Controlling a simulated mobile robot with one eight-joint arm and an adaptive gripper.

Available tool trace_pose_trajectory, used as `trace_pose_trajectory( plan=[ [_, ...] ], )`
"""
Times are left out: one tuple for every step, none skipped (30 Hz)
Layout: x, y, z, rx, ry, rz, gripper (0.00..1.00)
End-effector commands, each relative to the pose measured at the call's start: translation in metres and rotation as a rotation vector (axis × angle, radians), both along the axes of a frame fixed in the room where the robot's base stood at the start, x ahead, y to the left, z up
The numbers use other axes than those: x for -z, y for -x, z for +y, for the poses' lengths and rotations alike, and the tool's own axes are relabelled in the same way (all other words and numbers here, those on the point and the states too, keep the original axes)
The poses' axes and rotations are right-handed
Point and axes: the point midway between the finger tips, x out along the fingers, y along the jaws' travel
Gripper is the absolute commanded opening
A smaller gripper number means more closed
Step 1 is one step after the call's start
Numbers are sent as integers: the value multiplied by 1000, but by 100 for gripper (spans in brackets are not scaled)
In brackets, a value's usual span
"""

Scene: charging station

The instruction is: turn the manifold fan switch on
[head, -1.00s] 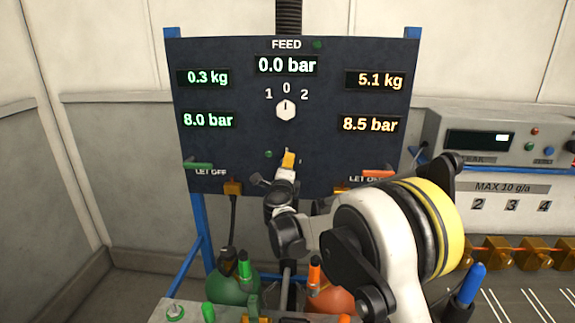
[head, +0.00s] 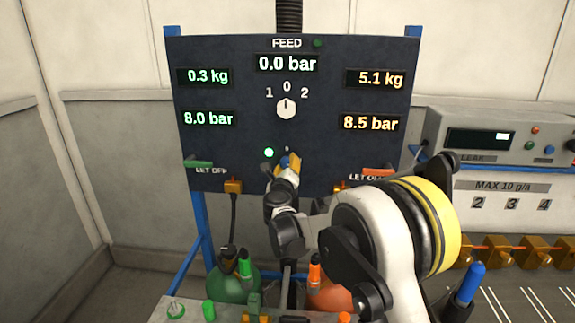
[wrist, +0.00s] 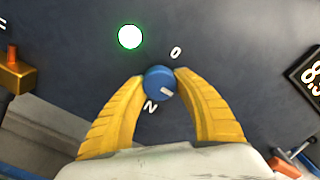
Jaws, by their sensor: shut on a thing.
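The fan switch is a small round blue knob (wrist: 160,83) on the dark panel (head: 230,145); it also shows in the head view (head: 284,161), partly hidden by my gripper. In the wrist view, a white mark on the knob points to the lower right, and the letters O and N stand at its upper right and lower left. My gripper (wrist: 160,85) is shut on the knob, with one yellow finger on each side; it also shows in the head view (head: 287,164). A lamp (wrist: 130,37) beside the knob glows green, also in the head view (head: 269,152).
The selector knob (head: 286,108) above points to 0. Let-off levers, green (head: 198,164) and orange (head: 378,172), stick out at the panel's lower sides. Green (head: 233,285) and orange (head: 327,293) bottles stand below. A grey instrument (head: 490,136) is at the right.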

Motion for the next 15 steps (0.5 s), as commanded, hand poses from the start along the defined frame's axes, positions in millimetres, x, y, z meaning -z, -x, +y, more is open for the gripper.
trace_pose_trajectory(
  plan=[
    [-1, 0, 1, -1, -3, 0, 5],
    [-1, 0, 1, -1, -4, 0, 5],
    [-1, 0, 1, -1, -5, 0, 5],
    [-1, 0, 1, -1, -5, 0, 5],
    [-1, 0, 1, -1, -6, 0, 5],
    [-1, 0, 1, -1, -6, 0, 5],
    [-1, 0, 1, -1, -6, 0, 5],
    [-1, 0, 1, -1, -6, 0, 5],
    [-1, 0, 1, -1, -5, 0, 5],
    [-1, 0, 1, -1, -5, 0, 5],
    [-1, 0, 1, -1, -5, 0, 5],
    [-1, 0, 1, -1, -5, 0, 5],
    [-1, 0, 1, -1, -5, 0, 41],
    [-1, 0, 0, -1, -5, 0, 50],
    [-1, 0, 1, -1, -5, 0, 58]
  ],
)
